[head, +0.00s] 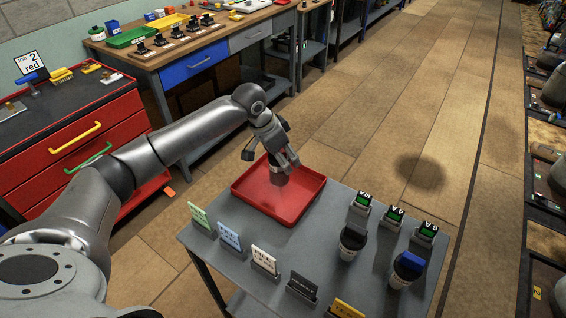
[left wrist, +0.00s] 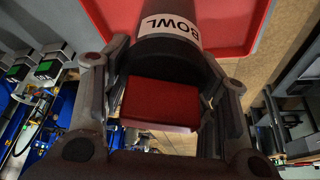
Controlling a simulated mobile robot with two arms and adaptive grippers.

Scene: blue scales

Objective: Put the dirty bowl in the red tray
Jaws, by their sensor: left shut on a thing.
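My left gripper (head: 284,163) is over the red tray (head: 303,208), which lies on the far left part of the grey table. It is shut on the bowl (head: 277,178). In the left wrist view the bowl (left wrist: 165,57) is a dark cylinder with a white "BOWL" label and a red block at its near end, between the two fingers. The fingers partly hide it in the head view. It is inside the tray's outline; I cannot tell whether it touches the tray floor. My right gripper is not in view.
Label cards (head: 229,238) line the front edge. A red drawer cabinet (head: 75,150) stands left.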

